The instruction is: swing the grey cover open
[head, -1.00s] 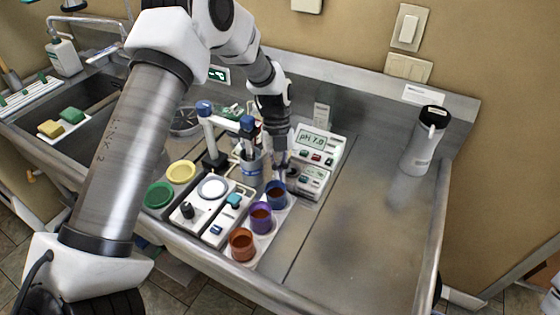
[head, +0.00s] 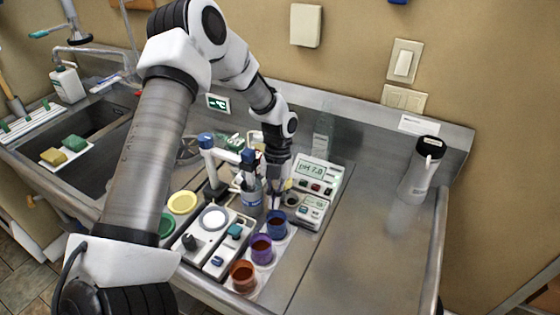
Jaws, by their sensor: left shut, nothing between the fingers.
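My left gripper (head: 275,193) is shut and empty. It points down at the left edge of the white pH meter (head: 311,174), just behind the blue cup (head: 275,222). I cannot tell whether its fingertips touch anything. A pale grey, see-through upright piece (head: 324,132) stands behind the pH meter. It may be the grey cover, but its hinge and exact outline are not clear. The meter's lower front unit (head: 313,209) shows small buttons and a dark round part on its left. My right gripper is out of view.
Purple (head: 261,249) and orange (head: 242,276) cups stand in front of the blue one. A blue-topped stand (head: 206,142) and a bottle (head: 251,200) crowd the gripper's left.

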